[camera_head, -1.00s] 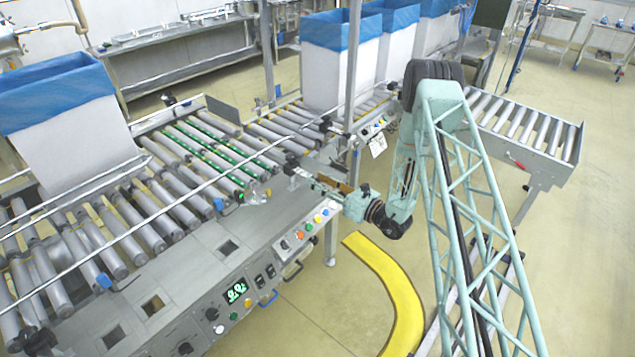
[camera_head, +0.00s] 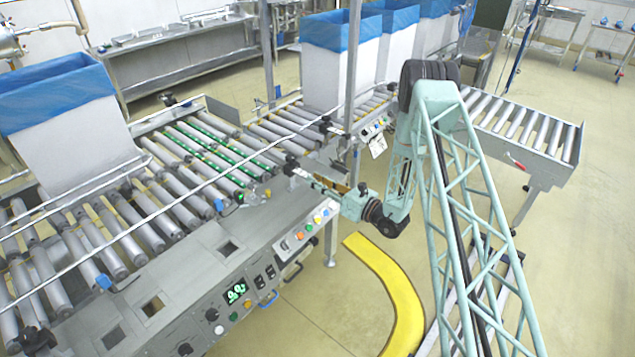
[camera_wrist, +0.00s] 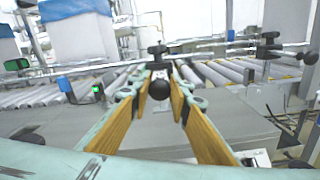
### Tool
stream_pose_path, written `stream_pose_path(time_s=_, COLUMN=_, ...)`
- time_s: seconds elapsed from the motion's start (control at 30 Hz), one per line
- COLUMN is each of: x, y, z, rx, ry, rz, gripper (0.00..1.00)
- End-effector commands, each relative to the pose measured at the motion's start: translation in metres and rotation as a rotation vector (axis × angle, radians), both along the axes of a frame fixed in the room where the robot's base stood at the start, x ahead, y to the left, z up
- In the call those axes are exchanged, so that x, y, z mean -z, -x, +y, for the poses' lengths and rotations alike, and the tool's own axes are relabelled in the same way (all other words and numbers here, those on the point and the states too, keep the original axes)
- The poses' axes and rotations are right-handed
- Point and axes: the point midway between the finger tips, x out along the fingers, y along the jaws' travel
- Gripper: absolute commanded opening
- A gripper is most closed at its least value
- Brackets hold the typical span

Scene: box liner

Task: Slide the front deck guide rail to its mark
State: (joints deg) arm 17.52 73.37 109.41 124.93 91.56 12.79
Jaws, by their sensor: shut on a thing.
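The front deck guide rail (camera_head: 199,190) is a long thin metal rod running above the rollers along the near side of the conveyor. It also crosses the wrist view (camera_wrist: 210,45). A black clamp with a round black knob (camera_wrist: 160,86) hangs at the rail. My gripper (camera_head: 294,169) is at the near right end of the deck. In the wrist view its two tan-padded fingers (camera_wrist: 160,97) close on the knob from both sides, with their tips beside it. I cannot make out the mark in either view.
A control panel (camera_head: 243,290) with buttons and green displays fronts the deck. A white box with a blue liner (camera_head: 70,125) stands on the rollers at left, more behind. An upright post (camera_head: 352,75) rises near my arm. The floor at right has a yellow stripe (camera_head: 398,290).

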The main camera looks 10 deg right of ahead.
Motion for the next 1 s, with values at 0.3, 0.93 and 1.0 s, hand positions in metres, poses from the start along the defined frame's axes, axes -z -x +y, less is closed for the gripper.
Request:
stream_pose_path(time_s=0.3, x=0.0, y=-0.019, z=0.014, rx=0.0, ry=0.001, rz=-0.002, gripper=0.0)
stream_pose_path(time_s=0.93, x=0.0, y=-0.018, z=0.014, rx=0.0, ry=0.0, rz=-0.001, gripper=0.32)
stream_pose_path(time_s=1.0, x=0.0, y=-0.018, z=0.014, rx=0.0, ry=0.0, rz=-0.001, gripper=0.32)
